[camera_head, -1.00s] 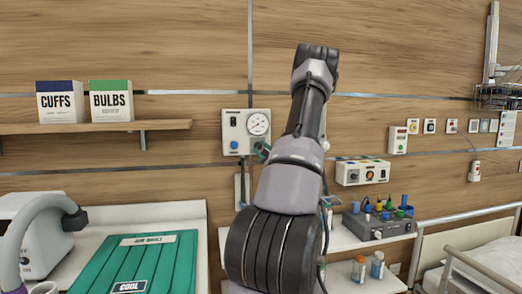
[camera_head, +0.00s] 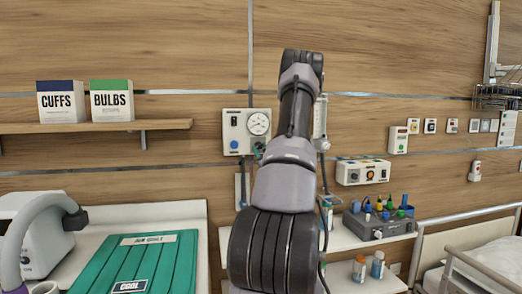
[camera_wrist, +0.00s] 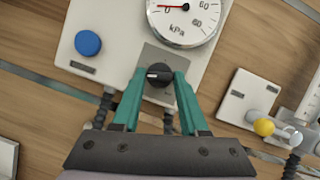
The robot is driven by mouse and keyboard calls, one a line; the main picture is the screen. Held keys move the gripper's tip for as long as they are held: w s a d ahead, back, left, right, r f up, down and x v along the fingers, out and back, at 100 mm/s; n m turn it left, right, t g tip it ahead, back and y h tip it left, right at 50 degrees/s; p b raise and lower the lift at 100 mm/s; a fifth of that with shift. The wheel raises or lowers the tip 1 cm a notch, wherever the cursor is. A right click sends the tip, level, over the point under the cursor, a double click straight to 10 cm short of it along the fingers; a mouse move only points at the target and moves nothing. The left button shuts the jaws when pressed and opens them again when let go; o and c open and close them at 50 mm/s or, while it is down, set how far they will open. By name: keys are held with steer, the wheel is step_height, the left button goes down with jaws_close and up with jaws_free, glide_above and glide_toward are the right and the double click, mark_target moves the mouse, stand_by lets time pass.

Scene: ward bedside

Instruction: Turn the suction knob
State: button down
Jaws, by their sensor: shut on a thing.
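The suction unit (camera_head: 237,122) is a white wall panel with a round kPa gauge; in the wrist view the gauge (camera_wrist: 183,14) shows a red needle pointing left near 0. The black suction knob (camera_wrist: 159,75) sits below the gauge on a grey plate, with a white mark on its left side. My gripper (camera_wrist: 158,80) has green fingers shut on the knob, one on each side.
A blue button (camera_wrist: 88,43) is beside the knob on the same panel. A yellow-knobbed fitting (camera_wrist: 264,127) stands to the right. Hoses hang under the panel. A control box (camera_head: 362,172) and a grey tool holder (camera_head: 378,225) are right of my arm.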

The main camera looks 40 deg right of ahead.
steer(key=m+h, duration=0.1)
steer(key=m, duration=0.2)
steer(key=m+g+h, duration=0.1)
steer(key=m+h, duration=0.1)
steer(key=m, duration=0.1)
steer(key=shift+w+a+f+m, duration=0.1)
steer(key=shift+a+m, duration=0.1)
steer(key=shift+m, duration=0.1)
steer(key=shift+m+g+h, duration=0.9)
steer(key=shift+m+h, duration=0.2)
steer(key=shift+m, duration=1.1)
steer(key=shift+c, duration=2.2)
jaws_free()
steer(key=shift+a, duration=0.1)
steer(key=v, duration=1)
steer(key=shift+s+a, duration=0.25)
steer(key=shift+s, duration=0.05)
